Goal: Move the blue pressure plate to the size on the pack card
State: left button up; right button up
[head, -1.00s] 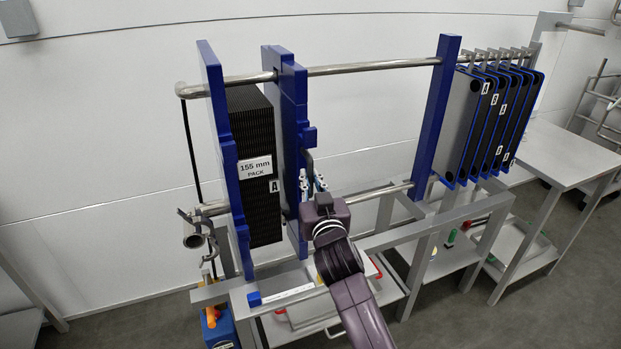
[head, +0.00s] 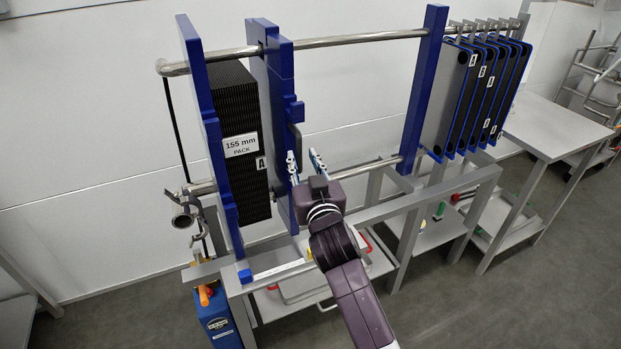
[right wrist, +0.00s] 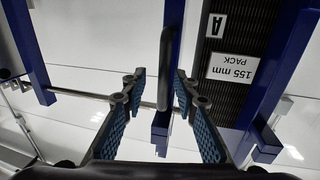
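The blue pressure plate (head: 273,110) hangs upright on the rails, just right of the black plate pack (head: 240,190). The pack bears a card (head: 241,145) reading "155 mm PACK" and an "A" tag. A dark bar handle (head: 298,139) stands on the pressure plate's right side; it also shows in the right wrist view (right wrist: 164,65). My right gripper (head: 306,160) is open below the handle in the head view. In the right wrist view its fingers (right wrist: 160,82) stand apart on either side of the handle, which looks untouched. My left gripper is not in view.
A fixed blue end plate (head: 194,80) is left of the pack, and a blue post (head: 428,90) stands right. Several blue-edged plates (head: 450,100) hang beyond it. A white strip (head: 280,270) lies on the frame. The rails between pressure plate and post are clear.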

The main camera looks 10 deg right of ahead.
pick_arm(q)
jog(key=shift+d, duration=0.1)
pick_arm(e)
jog(key=s+d, duration=0.1)
jog(key=s, duration=0.8)
jog(key=shift+s, duration=0.15)
